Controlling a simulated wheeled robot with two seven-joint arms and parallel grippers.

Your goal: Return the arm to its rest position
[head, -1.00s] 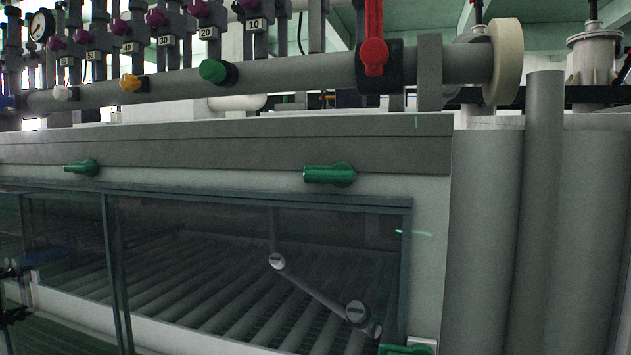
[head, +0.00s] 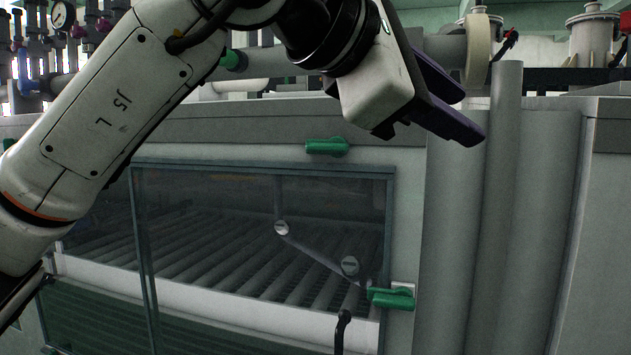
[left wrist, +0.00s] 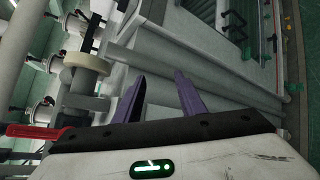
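My left arm (head: 115,115), white with the marking "J5 L", comes in from the left and crosses the upper part of the head view. My left gripper (head: 470,115) is raised in front of the machine's upper right corner and points to the right. In the left wrist view, its two purple fingers (left wrist: 160,84) stand apart with nothing between them, so it is open and empty. Grey pipes and the machine's side show beyond the fingers. My right gripper is in neither current view.
The machine's glass window (head: 260,225) shows rollers inside. A green latch (head: 327,147) sits above it and another green latch (head: 391,298) at its lower right. Thick grey vertical pipes (head: 497,210) stand at the right. A red valve handle (left wrist: 38,131) shows in the left wrist view.

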